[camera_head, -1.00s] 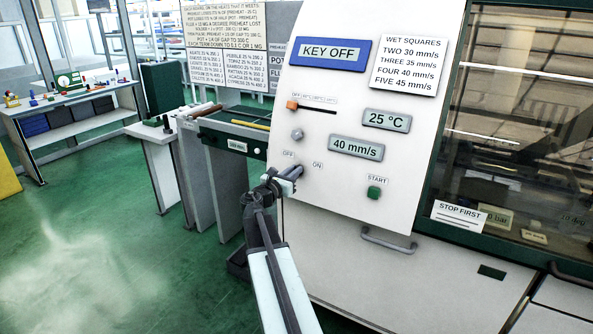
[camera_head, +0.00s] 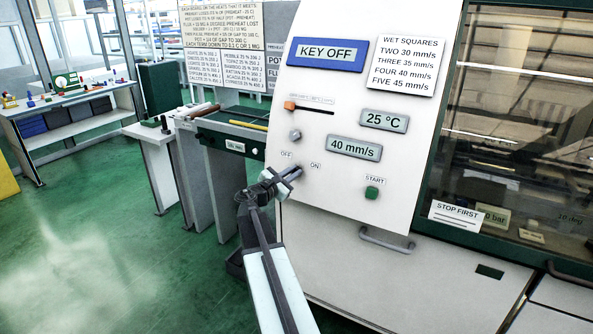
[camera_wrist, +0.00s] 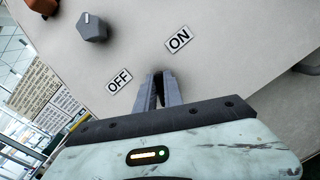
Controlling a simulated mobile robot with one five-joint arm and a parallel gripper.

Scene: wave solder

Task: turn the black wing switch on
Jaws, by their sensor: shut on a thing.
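The black wing switch (camera_wrist: 159,86) shows as a thin dark strip between my fingers in the wrist view. It sits on the pale panel below and between the OFF label (camera_wrist: 118,81) and the ON label (camera_wrist: 178,40). My gripper (camera_wrist: 160,80) is shut on it, and the fingers hide most of it. In the head view my gripper (camera_head: 292,172) is against the panel under the OFF and ON labels, covering the switch. The blue display (camera_head: 327,53) reads KEY OFF.
A grey knob (camera_head: 295,135) and an orange slider (camera_head: 290,105) are above my gripper. The green START button (camera_head: 372,193) is to the right. Displays read 25 °C (camera_head: 385,121) and 40 mm/s (camera_head: 354,148). A handle (camera_head: 387,241) sticks out lower down.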

